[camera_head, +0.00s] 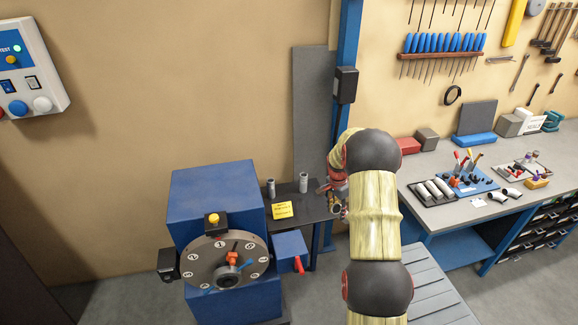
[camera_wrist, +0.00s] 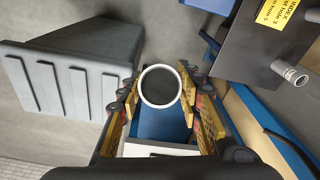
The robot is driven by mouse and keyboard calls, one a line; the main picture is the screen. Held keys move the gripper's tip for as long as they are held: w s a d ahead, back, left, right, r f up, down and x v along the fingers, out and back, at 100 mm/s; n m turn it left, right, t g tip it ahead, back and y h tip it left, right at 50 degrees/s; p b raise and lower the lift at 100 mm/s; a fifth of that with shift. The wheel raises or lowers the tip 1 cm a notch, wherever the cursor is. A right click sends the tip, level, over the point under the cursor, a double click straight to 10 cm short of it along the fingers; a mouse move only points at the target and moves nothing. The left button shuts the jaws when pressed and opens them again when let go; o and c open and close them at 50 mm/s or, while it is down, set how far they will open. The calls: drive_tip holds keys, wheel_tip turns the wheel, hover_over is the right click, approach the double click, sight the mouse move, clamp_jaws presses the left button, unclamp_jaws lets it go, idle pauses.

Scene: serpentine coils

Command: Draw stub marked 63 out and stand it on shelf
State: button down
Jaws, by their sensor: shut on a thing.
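My gripper (camera_wrist: 160,92) is shut on a hollow round stub (camera_wrist: 144,88), whose pale rim faces the wrist camera between the two fingers. No number can be read on it. In the head view my gripper (camera_head: 337,192) is at the right end of the small dark shelf (camera_head: 309,213), partly hidden by my arm. Two grey stubs stand upright on this shelf, one at the left (camera_head: 270,188) and one in the middle (camera_head: 303,183).
A blue machine (camera_head: 210,190) with a numbered round plate (camera_head: 228,240) and a red-handled blue box (camera_head: 289,248) stands left of the shelf. Yellow notes (camera_head: 283,210) lie on the shelf. A workbench (camera_head: 430,165) with tools is at right.

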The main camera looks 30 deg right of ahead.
sight(337, 204)
drive_tip(key=m, duration=0.1)
drive_tip(key=r+m, duration=0.1)
drive_tip(key=d+r+p, duration=0.1)
drive_tip(key=shift+w+m+y, duration=0.35)
drive_tip(key=shift+m+y, duration=0.05)
drive_tip(key=shift+w+r+m+y+p, duration=0.3)
drive_tip(key=shift+r+m+p, duration=0.35)
drive_tip(key=shift+m, duration=0.45)
drive_tip(key=shift+w+r+m, duration=0.25)
drive_tip(key=shift+m, duration=0.45)
drive_tip(key=w+a+r+m+t, duration=0.3)
drive_tip(key=a+m+t, duration=0.2)
drive_tip(key=a+m, duration=0.3)
drive_tip(key=shift+m+y, duration=0.3)
drive_tip(key=shift+m, duration=0.7)
drive_tip(key=shift+t, duration=0.3)
